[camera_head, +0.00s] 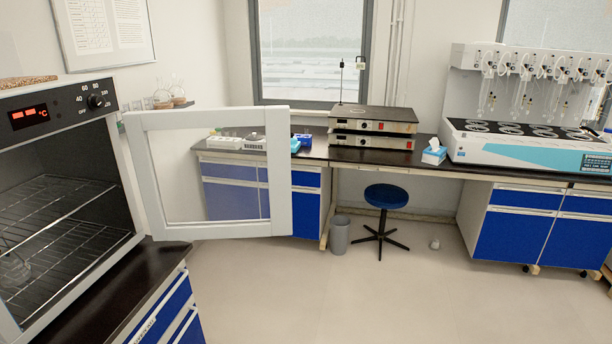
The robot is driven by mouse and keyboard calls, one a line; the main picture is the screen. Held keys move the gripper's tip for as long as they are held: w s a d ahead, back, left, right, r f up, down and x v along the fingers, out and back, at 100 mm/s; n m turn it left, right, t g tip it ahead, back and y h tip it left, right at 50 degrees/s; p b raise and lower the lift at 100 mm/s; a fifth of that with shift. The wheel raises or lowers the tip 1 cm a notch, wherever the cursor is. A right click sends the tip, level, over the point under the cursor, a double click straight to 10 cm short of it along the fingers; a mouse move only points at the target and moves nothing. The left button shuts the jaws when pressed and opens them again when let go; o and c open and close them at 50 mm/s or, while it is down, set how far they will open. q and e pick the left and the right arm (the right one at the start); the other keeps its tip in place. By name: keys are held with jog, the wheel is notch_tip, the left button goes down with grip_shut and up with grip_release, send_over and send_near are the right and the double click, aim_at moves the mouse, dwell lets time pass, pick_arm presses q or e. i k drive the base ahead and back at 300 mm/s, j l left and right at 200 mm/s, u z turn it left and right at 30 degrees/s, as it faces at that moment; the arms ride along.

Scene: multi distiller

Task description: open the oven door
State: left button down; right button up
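The oven (66,118) stands at the left on a dark counter, with a red digital display and a dial on its top panel. Its door (276,170), a pale frame around a clear pane, stands wide open. It is hinged at the oven's right side and swung out over the floor toward the middle of the view. Inside the oven are wire racks (60,222) and a glass vessel (14,268) at the left edge. Neither of my grippers is in view.
A blue stool (387,196) and a grey bin (339,234) stand under the back bench. A multi-place distiller (520,143) stands on the right bench. The middle floor (370,300) is clear. The counter (120,284) below the oven has blue drawers.

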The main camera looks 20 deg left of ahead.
aim_at(222, 173)
jog(key=i+j+z, duration=0.25)
jog(key=i+z, duration=0.2)
jog(key=i+j+z, duration=0.9)
jog(key=i+j, duration=0.15)
jog(key=i+j+z, duration=0.75)
jog(key=j, duration=0.15)
jog(key=j+z, duration=0.25)
jog(key=i+j+z, duration=0.25)
jog(key=j, duration=0.3)
jog(key=j+z, duration=0.2)
jog(key=j, duration=0.2)
jog(key=k+j+z, duration=0.85)
jog(key=k+z, duration=0.65)
jog(key=k+j, duration=0.05)
